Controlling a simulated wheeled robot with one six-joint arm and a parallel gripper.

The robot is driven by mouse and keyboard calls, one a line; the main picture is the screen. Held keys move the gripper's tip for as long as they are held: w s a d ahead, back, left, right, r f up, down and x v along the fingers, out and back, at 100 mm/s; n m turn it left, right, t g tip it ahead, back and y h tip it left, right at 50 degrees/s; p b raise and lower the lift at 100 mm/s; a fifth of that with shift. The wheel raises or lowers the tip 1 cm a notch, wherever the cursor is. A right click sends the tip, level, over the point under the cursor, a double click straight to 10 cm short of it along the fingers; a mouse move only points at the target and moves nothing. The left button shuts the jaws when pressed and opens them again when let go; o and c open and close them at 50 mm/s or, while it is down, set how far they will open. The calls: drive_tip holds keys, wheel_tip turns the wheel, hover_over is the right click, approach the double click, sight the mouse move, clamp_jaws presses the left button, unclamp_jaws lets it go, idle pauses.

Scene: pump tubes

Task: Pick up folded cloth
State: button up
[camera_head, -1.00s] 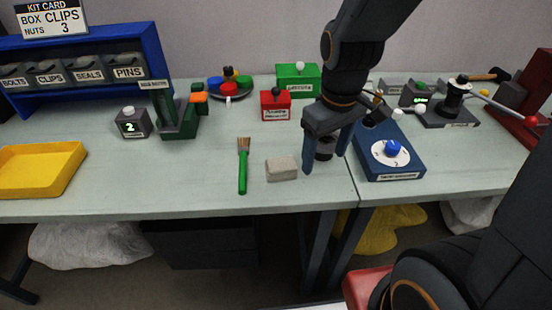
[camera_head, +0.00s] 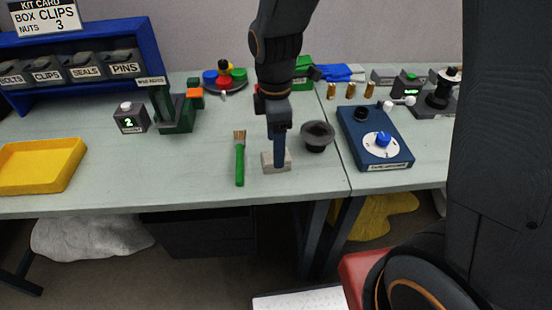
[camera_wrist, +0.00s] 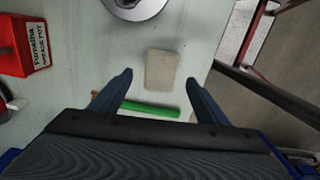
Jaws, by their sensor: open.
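I cannot tell the exact height of the fingertips above the cloth.
A green-handled brush (camera_head: 240,163) lies just left of the cloth; its handle (camera_wrist: 150,108) crosses below the fingers in the wrist view. A yellow tray (camera_head: 40,166) is far left.

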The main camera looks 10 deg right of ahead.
drive_tip(key=shift+f+p, duration=0.4)
drive_tip(key=shift+f, duration=1.65)
drive_tip(key=c, duration=1.1)
